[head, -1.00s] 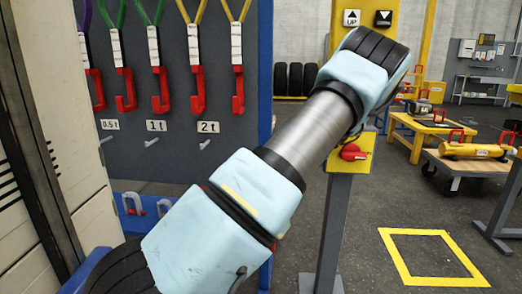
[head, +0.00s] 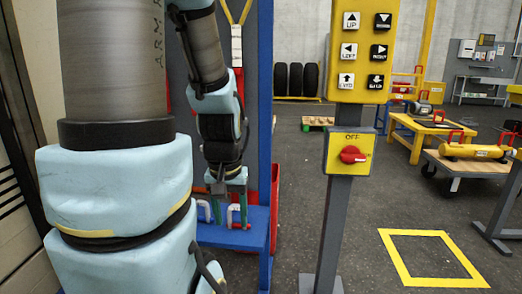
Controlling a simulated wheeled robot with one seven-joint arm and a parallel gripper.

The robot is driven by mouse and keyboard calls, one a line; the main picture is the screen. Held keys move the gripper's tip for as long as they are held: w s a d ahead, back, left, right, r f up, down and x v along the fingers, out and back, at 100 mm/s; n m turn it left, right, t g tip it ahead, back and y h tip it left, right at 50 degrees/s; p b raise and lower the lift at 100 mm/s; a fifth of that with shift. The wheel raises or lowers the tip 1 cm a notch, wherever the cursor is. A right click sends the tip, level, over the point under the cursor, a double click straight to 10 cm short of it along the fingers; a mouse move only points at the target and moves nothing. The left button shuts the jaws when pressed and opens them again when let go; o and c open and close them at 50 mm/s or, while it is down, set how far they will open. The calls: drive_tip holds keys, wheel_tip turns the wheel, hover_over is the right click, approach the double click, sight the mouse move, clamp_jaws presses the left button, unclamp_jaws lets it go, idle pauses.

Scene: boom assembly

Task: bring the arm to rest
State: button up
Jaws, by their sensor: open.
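My arm fills the left of the head view, with a large upright link close to the camera and the wrist hanging down behind it. My gripper (head: 230,211) points down at the end of the wrist, its two fingers spread apart. It is small in the picture, over or in front of the blue shelf (head: 238,241) at the foot of the hook board. Pale shackles (head: 204,210) show beside the fingers on that shelf. I cannot tell whether the fingers touch them. I see nothing held between the fingers. The near arm link hides most of the hook board.
A yellow control panel (head: 361,50) with arrow buttons stands on a grey post (head: 332,225), with a red switch (head: 353,154) marked OFF below. Open floor lies between.

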wheel_tip(320, 180, up, 12)
drive_tip(key=p, duration=1)
drive_tip(key=shift+w+f, duration=0.15)
